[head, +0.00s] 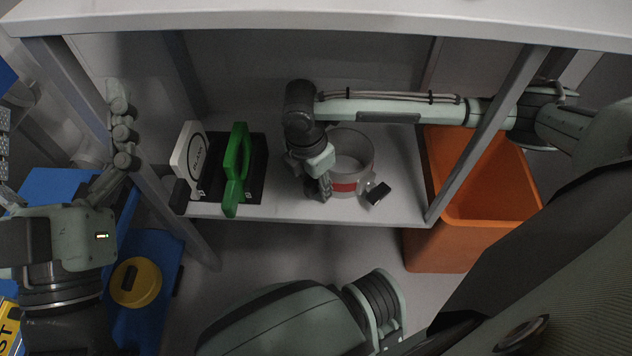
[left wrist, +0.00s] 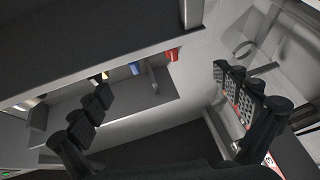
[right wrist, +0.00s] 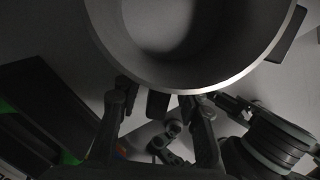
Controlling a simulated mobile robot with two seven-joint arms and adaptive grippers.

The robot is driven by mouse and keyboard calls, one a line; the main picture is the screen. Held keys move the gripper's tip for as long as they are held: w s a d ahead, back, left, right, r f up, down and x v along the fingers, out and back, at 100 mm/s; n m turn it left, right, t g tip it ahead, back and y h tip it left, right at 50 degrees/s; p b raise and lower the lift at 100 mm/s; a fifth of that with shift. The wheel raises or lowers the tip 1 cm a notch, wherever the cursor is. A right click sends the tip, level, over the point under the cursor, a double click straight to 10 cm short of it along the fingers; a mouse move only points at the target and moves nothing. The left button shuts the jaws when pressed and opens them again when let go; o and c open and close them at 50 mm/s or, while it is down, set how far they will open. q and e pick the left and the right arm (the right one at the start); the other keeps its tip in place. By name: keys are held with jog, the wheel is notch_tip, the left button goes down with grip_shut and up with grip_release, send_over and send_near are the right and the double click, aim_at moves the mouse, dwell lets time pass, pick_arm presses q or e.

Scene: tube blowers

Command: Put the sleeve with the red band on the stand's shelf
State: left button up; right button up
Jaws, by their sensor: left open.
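The sleeve with the red band (head: 345,187) is a grey open ring standing upright on the stand's shelf (head: 395,208). Dark blocks stick out from its side. My right gripper (head: 322,186) reaches down at its near left side. In the right wrist view, the sleeve's rim (right wrist: 180,88) fills the top, and the fingers of my right gripper (right wrist: 160,100) stand apart with a dark block between them and gaps beside it. My left gripper (head: 121,135) is open and empty left of the stand; it also shows spread in the left wrist view (left wrist: 163,85).
A green frame-shaped piece (head: 236,165) and a white plate (head: 186,155) stand in a black holder on the shelf's left. An orange bin (head: 480,235) is at the right. A blue surface with a yellow round piece (head: 136,282) is at the lower left. The stand's top bounds the space above.

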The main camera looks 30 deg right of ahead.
jog(key=shift+r, duration=0.35)
jog(key=r, duration=0.1)
jog(key=r+p, duration=0.1)
jog(key=shift+a+r, duration=0.2)
jog(key=shift+r, duration=0.1)
jog(key=r, duration=0.2)
jog(key=r+p, duration=0.1)
jog(key=shift+a+r, duration=0.25)
jog(key=shift+r, duration=0.1)
jog(key=shift+s+r, duration=0.1)
jog(key=shift+r, duration=0.15)
pick_arm(q)
notch_tip(320, 180, down, 8)
jog(key=w+a+g+y, duration=0.1)
jog(key=w+g+y, duration=0.1)
jog(key=g, duration=0.2)
jog(key=shift+w+a+f+g, duration=0.15)
jog(key=shift+a+g, duration=0.05)
jog(key=shift+g, duration=0.2)
